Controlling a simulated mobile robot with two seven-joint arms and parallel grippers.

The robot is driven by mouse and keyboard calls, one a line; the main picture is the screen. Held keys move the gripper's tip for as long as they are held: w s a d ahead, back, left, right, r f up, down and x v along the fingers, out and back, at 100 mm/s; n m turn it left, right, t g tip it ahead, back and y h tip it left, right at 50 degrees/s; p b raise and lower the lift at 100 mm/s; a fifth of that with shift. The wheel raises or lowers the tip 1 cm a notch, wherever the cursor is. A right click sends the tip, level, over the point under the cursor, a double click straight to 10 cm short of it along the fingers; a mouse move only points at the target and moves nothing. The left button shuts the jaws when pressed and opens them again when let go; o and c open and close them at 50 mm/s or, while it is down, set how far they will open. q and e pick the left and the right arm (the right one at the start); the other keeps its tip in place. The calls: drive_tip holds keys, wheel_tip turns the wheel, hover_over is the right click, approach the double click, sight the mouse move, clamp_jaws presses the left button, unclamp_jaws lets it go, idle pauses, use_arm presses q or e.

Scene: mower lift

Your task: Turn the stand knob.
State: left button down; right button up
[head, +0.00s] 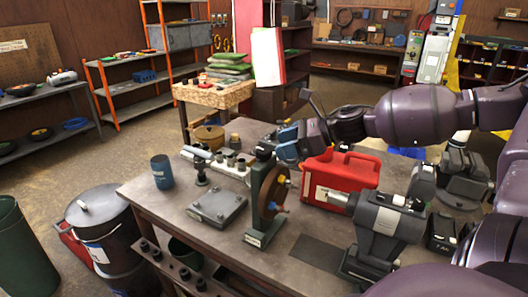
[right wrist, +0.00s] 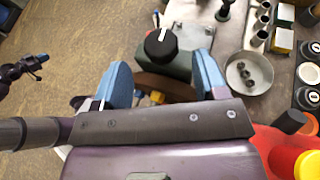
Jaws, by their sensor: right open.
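The stand knob (right wrist: 160,42) is round and black with a white pointer line in the right wrist view. It sits on top of the dark green stand (head: 262,213), which is upright on the workbench. In the head view, the gripper hides most of the knob. My right gripper (right wrist: 164,78) has blue fingers spread apart, with the knob between and slightly beyond their tips; I see no contact. In the head view the right gripper (head: 283,147) is at the stand's top. A small purple part at the right wrist view's left edge looks like my left gripper (right wrist: 36,66); its jaws are unclear.
A brown wheel (head: 276,188) is on the stand's side. A red can (head: 345,172) and a grey vise (head: 378,222) stand to the right. A flat metal plate (head: 216,207) and a blue cup (head: 162,172) are to the left. A round dish (right wrist: 252,74) holds nuts.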

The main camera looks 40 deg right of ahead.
sight(265, 150)
drive_tip(key=shift+b+x, duration=0.55)
drive_tip(key=shift+x, duration=0.2)
drive_tip(key=shift+w+a+f+b, duration=0.35)
drive_tip(key=shift+w+b, duration=0.1)
drive_tip(key=shift+b, duration=0.15)
drive_tip(key=shift+b+x, duration=1.55)
drive_tip(key=shift+b, duration=0.15)
drive_tip(key=c, duration=0.8)
drive_tip(key=shift+c, duration=0.2)
